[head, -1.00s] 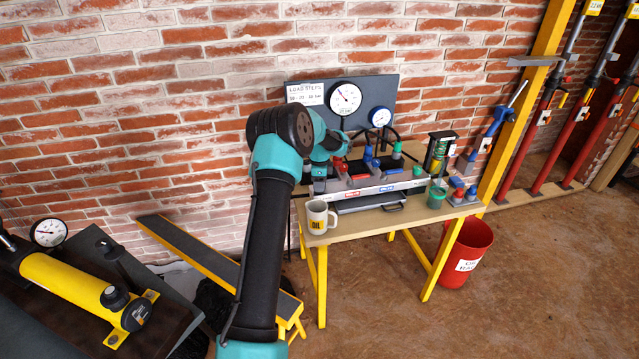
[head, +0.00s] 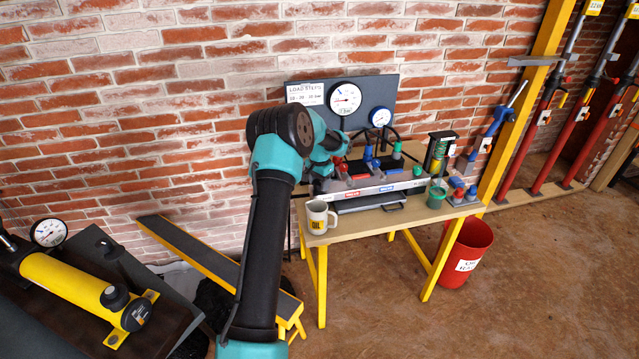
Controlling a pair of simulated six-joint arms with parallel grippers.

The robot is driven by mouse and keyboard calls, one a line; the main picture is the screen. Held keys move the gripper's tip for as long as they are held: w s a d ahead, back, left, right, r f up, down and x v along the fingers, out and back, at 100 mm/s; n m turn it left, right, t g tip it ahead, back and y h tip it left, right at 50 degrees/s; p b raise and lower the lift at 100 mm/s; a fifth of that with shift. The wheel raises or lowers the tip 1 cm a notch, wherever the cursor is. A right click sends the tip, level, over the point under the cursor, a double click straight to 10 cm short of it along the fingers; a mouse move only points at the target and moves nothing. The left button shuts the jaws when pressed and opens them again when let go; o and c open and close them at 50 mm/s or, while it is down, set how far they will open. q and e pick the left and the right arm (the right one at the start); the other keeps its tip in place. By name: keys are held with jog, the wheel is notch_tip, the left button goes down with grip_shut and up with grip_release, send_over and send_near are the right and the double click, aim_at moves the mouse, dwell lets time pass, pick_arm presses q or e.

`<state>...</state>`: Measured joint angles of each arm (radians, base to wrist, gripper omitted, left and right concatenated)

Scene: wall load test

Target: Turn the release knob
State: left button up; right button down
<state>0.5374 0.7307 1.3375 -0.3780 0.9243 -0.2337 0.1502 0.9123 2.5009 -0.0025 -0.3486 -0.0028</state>
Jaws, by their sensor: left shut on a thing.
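My left gripper (head: 323,184) is at the left end of the grey-and-black pump unit on the wooden bench, pointing down. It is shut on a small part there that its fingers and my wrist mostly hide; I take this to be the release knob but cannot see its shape. A bit of red (head: 341,160) shows right beside my wrist. A large white dial gauge (head: 345,97) on the dark panel stands behind, its needle lying nearly level. My right gripper is not in view.
A white mug (head: 318,217) stands close below my gripper at the bench's front left. Blue and green fittings (head: 370,154) and a green cup (head: 436,197) stand to the right. A smaller gauge (head: 380,116) is on the panel. A red bin (head: 466,252) stands on the floor.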

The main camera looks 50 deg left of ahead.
pick_arm(q)
jog(key=n, duration=0.6)
jog(key=shift+n, duration=0.3)
dwell(0.4)
jog(key=o, duration=0.9)
notch_tip(320, 180, up, 18)
jog(key=shift+f, duration=0.25)
